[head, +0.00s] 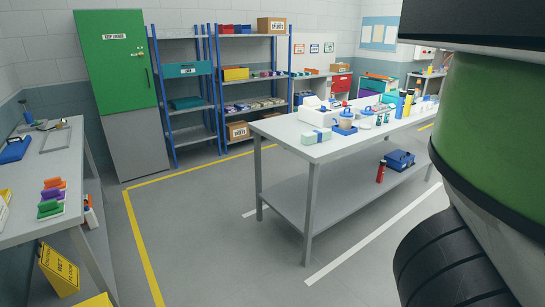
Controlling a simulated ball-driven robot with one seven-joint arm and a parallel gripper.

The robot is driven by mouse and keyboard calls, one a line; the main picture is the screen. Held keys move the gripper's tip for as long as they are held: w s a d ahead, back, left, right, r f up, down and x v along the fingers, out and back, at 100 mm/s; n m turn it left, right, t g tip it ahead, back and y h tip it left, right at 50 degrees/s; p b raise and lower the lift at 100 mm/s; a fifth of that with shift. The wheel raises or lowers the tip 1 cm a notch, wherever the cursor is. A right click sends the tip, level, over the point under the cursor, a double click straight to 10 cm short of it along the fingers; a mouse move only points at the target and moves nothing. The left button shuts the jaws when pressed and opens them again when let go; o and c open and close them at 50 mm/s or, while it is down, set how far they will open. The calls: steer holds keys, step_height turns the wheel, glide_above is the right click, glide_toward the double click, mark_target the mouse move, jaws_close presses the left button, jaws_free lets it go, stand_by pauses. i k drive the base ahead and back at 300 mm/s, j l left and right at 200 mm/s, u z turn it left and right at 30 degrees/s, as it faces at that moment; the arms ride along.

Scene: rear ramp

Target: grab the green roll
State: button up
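On the grey workbench at the left edge, a small group of coloured pieces holds a green piece (49,208), which may be the green roll; it is too small to tell its exact shape. A purple piece (51,194) and an orange piece (54,183) lie just behind it. My gripper is not in view. A large part of my own arm, green, white and black, fills the right side and hides what is behind it.
The middle table (290,135) carries many small items and has a lower shelf with a red bottle (381,172) and blue box (400,159).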

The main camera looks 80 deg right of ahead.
mark_target(321, 135)
steer(key=z, duration=2.4)
steer(key=i+l+u, duration=0.15)
steer(key=u, duration=0.35)
steer(key=i+l+u, duration=0.1)
steer(key=l+u, duration=0.4)
steer(key=i+j, duration=0.05)
steer(key=j, duration=0.05)
